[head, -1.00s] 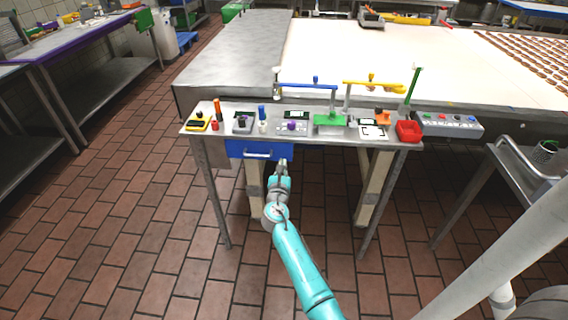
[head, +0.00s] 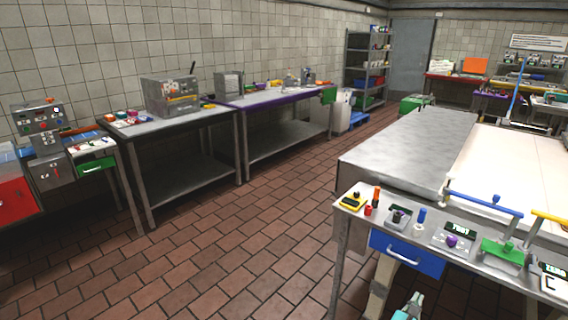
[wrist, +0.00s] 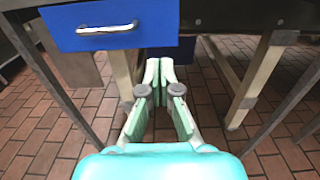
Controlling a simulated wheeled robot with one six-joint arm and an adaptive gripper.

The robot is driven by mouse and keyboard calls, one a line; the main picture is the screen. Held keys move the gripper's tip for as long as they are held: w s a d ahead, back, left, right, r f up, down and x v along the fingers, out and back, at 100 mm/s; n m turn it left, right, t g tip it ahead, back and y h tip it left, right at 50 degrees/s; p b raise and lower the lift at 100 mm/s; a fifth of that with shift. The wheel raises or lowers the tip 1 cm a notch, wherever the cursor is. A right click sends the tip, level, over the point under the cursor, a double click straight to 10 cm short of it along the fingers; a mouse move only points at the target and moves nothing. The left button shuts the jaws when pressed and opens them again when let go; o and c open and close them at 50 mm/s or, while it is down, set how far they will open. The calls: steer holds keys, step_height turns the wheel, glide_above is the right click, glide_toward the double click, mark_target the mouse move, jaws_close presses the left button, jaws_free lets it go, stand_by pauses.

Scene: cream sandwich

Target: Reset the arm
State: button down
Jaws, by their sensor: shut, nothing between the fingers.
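My gripper (wrist: 158,72) is shut and empty in the wrist view, its pale green fingertips together below the worktable's edge. In the head view only a small part of my gripper (head: 412,304) shows at the bottom edge, below the blue drawer. The blue drawer (head: 406,254) with its silver handle is closed under the small steel worktable. The drawer also shows at the top of the wrist view (wrist: 62,36), up and left of my fingertips. A gap appears between my fingers and the drawer front, but its depth is hard to tell.
Table legs (wrist: 258,75) stand on both sides of my gripper. Steel benches (head: 165,122) line the left wall. The tiled floor (head: 235,235) between is clear.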

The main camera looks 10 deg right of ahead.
steer(key=s+a+f+m+t+y, duration=0.1)
steer(key=s+a+f+m+y, duration=0.35)
steer(key=s+a, duration=0.35)
steer(key=s+a+f+m+t+y, duration=0.1)
steer(key=s+a+f+m+y, duration=0.2)
steer(key=s+a+f, duration=0.45)
steer(key=s+a+r+m+t+y, duration=0.1)
steer(key=s+a+r+m+y, duration=0.35)
steer(key=s, duration=0.55)
steer(key=s+a+r+m+y, duration=0.1)
steer(key=s+a+r+m, duration=0.2)
steer(key=s+a+m, duration=0.35)
steer(key=s+a+r+m+y, duration=0.1)
steer(key=s+a+r+m, duration=0.1)
steer(key=s+r+m, duration=0.5)
steer(key=s+r, duration=0.3)
steer(key=s, duration=0.1)
steer(key=shift+a+r+t, duration=0.2)
steer(key=shift+a+t, duration=0.05)
steer(key=shift+t, duration=0.15)
